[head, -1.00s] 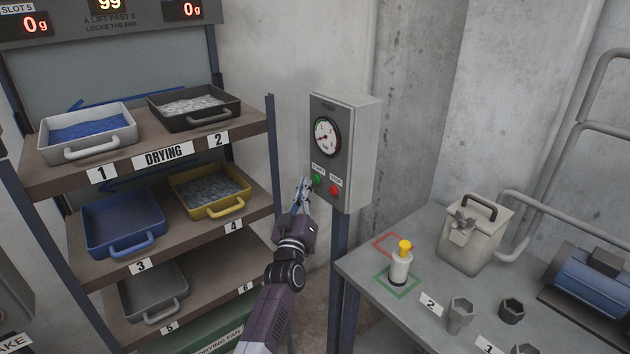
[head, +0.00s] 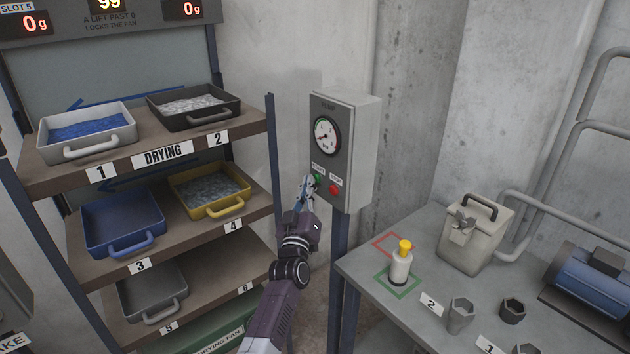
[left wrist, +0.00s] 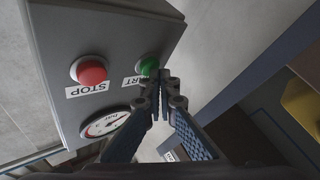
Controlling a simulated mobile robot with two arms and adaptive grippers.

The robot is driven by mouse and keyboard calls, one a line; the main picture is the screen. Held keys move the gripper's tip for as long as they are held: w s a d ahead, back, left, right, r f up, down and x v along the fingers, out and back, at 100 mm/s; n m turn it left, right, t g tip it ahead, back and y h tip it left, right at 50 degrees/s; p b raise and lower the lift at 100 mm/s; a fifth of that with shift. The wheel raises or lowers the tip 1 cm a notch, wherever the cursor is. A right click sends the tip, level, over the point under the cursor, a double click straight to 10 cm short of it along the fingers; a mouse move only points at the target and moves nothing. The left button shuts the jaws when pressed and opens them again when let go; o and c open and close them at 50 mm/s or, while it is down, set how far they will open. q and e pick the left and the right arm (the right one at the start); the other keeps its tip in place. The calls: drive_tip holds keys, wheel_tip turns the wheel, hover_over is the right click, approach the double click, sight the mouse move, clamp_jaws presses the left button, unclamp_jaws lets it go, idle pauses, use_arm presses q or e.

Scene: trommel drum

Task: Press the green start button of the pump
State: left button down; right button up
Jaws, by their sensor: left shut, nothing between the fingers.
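The grey pump control box (head: 355,140) stands on a post, with a round gauge (head: 326,137) above two buttons. The green start button (head: 317,178) is at the left and the red stop button (head: 334,189) at the right. My left gripper (head: 309,180) is shut and empty, its tips right at the green button. In the left wrist view the shut fingertips (left wrist: 161,78) overlap the lower edge of the green button (left wrist: 149,66), and I cannot tell whether they touch it. The red button (left wrist: 90,70) is clear of the fingers. My right gripper is not in view.
A drying rack (head: 50,180) with several trays stands left of my arm. A grey table (head: 360,268) at the right holds a yellow-topped white bottle (head: 400,265), a lidded container (head: 475,237), sockets and a blue motor (head: 592,280).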

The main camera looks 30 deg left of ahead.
use_arm(q)
drive_tip(key=shift+w+d, duration=0.1)
drive_tip(key=shift+w, duration=0.15)
drive_tip(key=shift+s, duration=0.1)
idle(0.4)
drive_tip(key=shift+s+a+p, duration=0.35)
drive_tip(key=shift+s+p, duration=0.05)
drive_tip(key=shift+s, duration=0.35)
drive_tip(key=s, duration=0.1)
drive_tip(key=s+a+p, duration=0.1)
drive_tip(key=s, duration=0.1)
drive_tip(key=s+a+p, duration=0.1)
drive_tip(key=shift+s, duration=0.3)
idle(0.6)
